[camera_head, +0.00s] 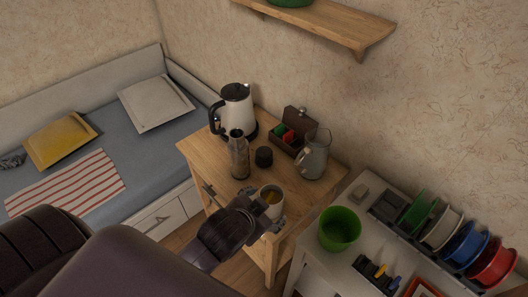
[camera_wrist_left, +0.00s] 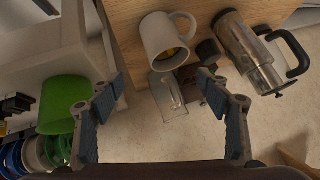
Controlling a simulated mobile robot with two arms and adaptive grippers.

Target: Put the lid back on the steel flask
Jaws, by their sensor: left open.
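The steel flask (camera_head: 239,158) stands upright on the wooden cabinet, in front of the kettle; it also shows in the left wrist view (camera_wrist_left: 240,45). A short black lid (camera_head: 264,157) rests on the cabinet top just right of the flask, apart from it; in the left wrist view the lid (camera_wrist_left: 208,48) is partly hidden by a finger. My left gripper (camera_head: 268,214) is near the cabinet's front edge, close to the mug. In the left wrist view its two fingers (camera_wrist_left: 162,80) are spread wide with nothing held between them. My right gripper is not in view.
A white mug (camera_head: 270,203) stands nearest my left gripper. A kettle (camera_head: 236,104), an open wooden box (camera_head: 292,131) and a glass jug (camera_head: 314,154) stand behind. A green cup (camera_head: 339,230) and spools (camera_head: 466,243) are on the right table.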

